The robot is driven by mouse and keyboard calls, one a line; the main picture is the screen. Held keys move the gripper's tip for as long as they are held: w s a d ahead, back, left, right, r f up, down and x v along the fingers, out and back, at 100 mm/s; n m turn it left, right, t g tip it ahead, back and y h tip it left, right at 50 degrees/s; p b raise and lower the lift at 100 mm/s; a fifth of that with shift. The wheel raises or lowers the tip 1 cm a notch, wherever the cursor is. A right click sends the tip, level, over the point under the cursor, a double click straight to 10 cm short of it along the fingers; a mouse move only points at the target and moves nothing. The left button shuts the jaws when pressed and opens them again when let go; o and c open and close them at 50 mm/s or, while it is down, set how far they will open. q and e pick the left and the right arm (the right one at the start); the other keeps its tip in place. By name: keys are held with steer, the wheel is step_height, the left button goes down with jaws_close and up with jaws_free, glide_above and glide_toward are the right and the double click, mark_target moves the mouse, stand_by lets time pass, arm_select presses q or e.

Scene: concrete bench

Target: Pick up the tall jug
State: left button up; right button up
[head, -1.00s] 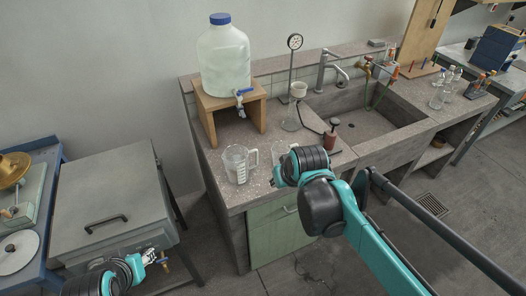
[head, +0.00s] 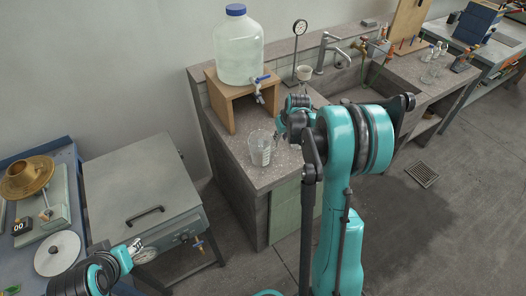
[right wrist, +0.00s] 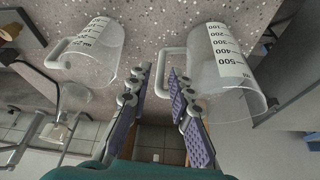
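Two clear measuring jugs with printed scales stand on the speckled bench top. The taller-looking jug (right wrist: 228,58), marked to 500, is at the right of the right wrist view, its handle pointing left. It also shows in the head view (head: 261,149). A wider, shorter-looking jug (right wrist: 95,48) is at the left of the wrist view; my right arm seems to hide it in the head view. My right gripper (right wrist: 160,72) is open, its fingertips around the line of the taller jug's handle; contact is unclear. My left gripper (head: 137,247) is low at left, fingers too small to judge.
A large water bottle (head: 238,48) with a tap stands on a wooden stand (head: 223,97) behind the jug. A grey lidded cabinet (head: 140,185) is to the left, and a tap (head: 325,50) is behind.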

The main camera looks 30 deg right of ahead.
steer(key=b+x, duration=0.2)
steer(key=x, duration=0.4)
steer(key=shift+a+f, duration=0.15)
steer(key=shift+f, duration=0.05)
steer(key=shift+r, duration=0.1)
jaws_close()
